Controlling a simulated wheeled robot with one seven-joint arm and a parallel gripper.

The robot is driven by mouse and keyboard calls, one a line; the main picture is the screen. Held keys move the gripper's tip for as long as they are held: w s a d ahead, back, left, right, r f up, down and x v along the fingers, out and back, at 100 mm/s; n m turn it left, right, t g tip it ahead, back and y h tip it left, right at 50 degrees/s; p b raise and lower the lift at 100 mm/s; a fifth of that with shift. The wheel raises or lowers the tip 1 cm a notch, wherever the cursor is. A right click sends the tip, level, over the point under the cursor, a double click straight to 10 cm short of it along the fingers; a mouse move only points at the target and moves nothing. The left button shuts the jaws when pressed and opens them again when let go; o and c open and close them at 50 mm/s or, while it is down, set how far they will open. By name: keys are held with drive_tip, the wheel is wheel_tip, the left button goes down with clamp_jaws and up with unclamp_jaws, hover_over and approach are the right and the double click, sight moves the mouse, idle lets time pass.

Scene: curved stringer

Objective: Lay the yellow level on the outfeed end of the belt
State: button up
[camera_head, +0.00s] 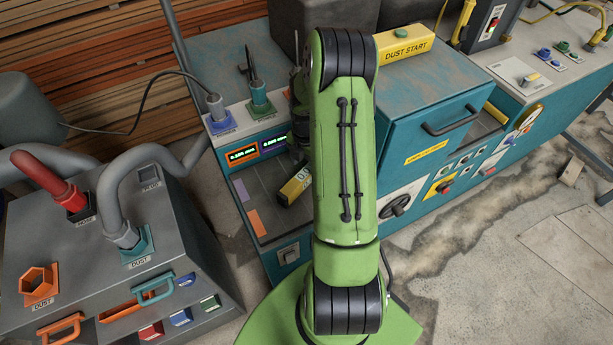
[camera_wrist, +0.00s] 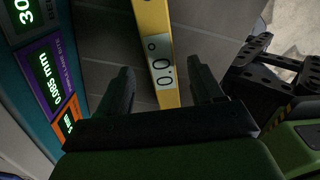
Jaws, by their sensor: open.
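The yellow level (camera_head: 295,186) lies at a slant on a grey surface in a bay of the teal machine, partly hidden by my arm in the head view. In the wrist view the level (camera_wrist: 152,25) runs from the top edge down between my fingers, with its "0.0°" display facing up. My gripper (camera_wrist: 160,82) is open, one finger on each side of the level, with gaps showing on both sides. My gripper is mostly hidden behind my arm in the head view. I cannot tell for sure which part is the belt's outfeed end.
Lit readouts (camera_head: 258,150) stand behind the bay, beside blue and green plugs (camera_head: 258,98). A teal cabinet with a handle (camera_head: 450,118) is to the right. A grey console with hoses (camera_head: 100,255) stands at left. Concrete floor (camera_head: 470,255) is open at lower right.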

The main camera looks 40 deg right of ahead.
sight(306, 171)
wheel_tip(306, 171, down, 4)
drive_tip(key=shift+s+f, duration=0.1)
clamp_jaws()
idle(0.4)
drive_tip(key=shift+a, duration=0.1)
